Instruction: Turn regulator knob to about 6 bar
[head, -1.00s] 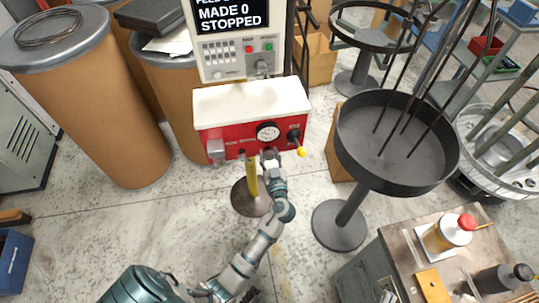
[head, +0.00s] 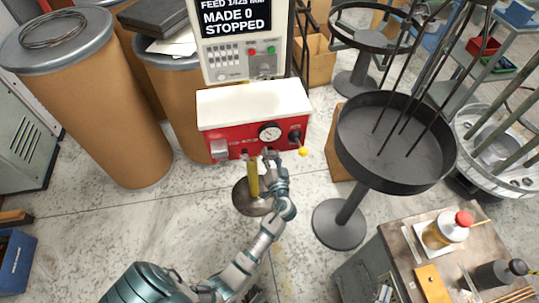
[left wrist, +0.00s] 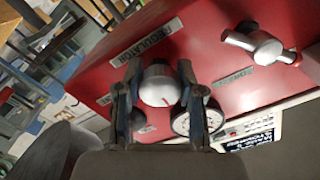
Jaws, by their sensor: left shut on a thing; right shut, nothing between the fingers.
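The regulator knob (left wrist: 158,85) is a round, pale metal knob with a red mark, beside a label reading REGULATOR (left wrist: 147,42) on the red panel (left wrist: 215,55). In the left wrist view my left gripper (left wrist: 160,78) has a finger on each side of the knob and is shut on it. The round white gauge (left wrist: 183,123) is partly hidden behind a finger. In the head view the gauge (head: 269,131) faces out, but its needle is too small to read. My left gripper (head: 269,155) covers the knob there. My right gripper is not in view.
A silver valve handle (left wrist: 255,44) sits on the panel. A yellow-tipped lever (head: 303,151) is right of the gauge. A yellow post (head: 253,180) stands below the panel. The screen (head: 236,17) reads MADE 0 STOPPED. A dark round tray (head: 385,165) stands to the right.

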